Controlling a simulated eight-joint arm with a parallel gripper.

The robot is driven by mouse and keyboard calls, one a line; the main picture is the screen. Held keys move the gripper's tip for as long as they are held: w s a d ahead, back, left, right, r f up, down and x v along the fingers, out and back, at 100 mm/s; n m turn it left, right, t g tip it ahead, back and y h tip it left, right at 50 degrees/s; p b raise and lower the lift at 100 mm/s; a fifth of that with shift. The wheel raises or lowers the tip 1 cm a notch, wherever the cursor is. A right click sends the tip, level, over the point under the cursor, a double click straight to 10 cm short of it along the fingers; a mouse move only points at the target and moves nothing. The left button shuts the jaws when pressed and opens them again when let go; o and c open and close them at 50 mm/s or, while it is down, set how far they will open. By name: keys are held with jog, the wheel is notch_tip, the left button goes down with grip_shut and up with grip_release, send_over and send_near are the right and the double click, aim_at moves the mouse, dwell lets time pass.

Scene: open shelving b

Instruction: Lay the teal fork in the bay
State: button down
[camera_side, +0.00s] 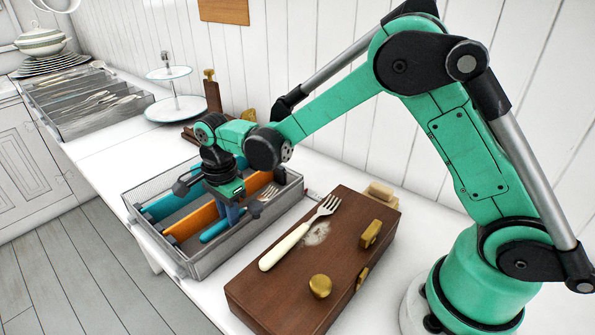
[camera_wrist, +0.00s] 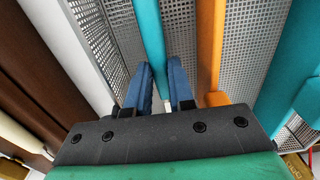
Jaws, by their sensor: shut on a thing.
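The teal fork (camera_side: 213,231) is at the mesh tray (camera_side: 215,258), low inside the front bay (camera_wrist: 183,30), between the orange divider (camera_side: 186,226) and the near wall. Its teal handle (camera_wrist: 150,35) runs lengthwise along the bay in the wrist view. Its metal tines (camera_side: 268,192) show at the right end in the side view. My gripper (camera_side: 232,214) points down over the tray, its blue fingers (camera_wrist: 162,88) shut on the fork's handle. I cannot tell whether the fork touches the bay floor.
A teal divider (camera_side: 163,207) stands further back in the tray. To the right is a brown wooden box (camera_side: 262,300) with brass knobs (camera_side: 320,286) and a cream-handled fork (camera_side: 290,243) on top. A tiered stand (camera_side: 176,108) and a grey cutlery tray (camera_side: 105,125) stand behind left.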

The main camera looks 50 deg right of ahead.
dwell(0.4)
jog(key=c, duration=0.7)
grip_release()
jog(key=shift+r, duration=2.75)
